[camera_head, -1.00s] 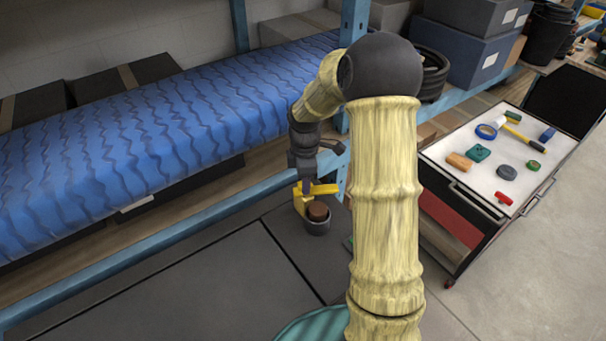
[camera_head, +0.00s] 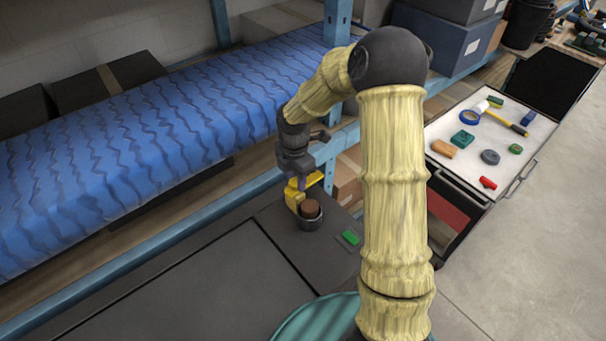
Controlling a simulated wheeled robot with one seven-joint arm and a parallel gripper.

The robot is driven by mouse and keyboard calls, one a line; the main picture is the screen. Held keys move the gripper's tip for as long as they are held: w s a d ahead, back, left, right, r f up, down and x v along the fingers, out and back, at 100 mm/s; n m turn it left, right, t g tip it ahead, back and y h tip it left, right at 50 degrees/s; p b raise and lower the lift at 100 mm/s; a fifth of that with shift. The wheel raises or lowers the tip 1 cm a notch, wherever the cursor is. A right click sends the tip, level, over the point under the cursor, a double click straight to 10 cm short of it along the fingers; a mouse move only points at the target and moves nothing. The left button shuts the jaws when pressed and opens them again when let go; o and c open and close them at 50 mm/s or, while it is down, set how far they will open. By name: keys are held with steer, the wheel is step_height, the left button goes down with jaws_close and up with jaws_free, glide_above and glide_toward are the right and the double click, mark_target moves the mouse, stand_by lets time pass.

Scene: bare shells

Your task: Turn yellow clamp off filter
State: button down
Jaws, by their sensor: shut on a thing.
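The yellow clamp (camera_head: 293,199) stands upright at the edge of a small dark round cup, the filter (camera_head: 311,221), which has a brown top. The filter sits on a dark grey surface below the blue shelf beam. My gripper (camera_head: 298,182) points down from the end of my arm and is shut on the upper part of the yellow clamp. The clamp's bar reaches to the right, above the brown top. The fingertips are small and partly hidden. I cannot tell whether the clamp touches the filter.
A green block (camera_head: 350,237) lies on the dark surface to the right of the filter. The blue ridged roll (camera_head: 130,145) and blue shelf beam (camera_head: 150,260) are close on the left. A white-topped cart (camera_head: 470,175) with several tools stands right.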

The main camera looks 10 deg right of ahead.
steer(key=shift+w+r, duration=0.15)
steer(key=c, duration=1)
jaws_free()
steer(key=shift+o, duration=0.3)
step_height(320, 180, up, 17)
steer(key=b, duration=0.2)
steer(key=shift+r, duration=0.15)
steer(key=shift+w, duration=0.1)
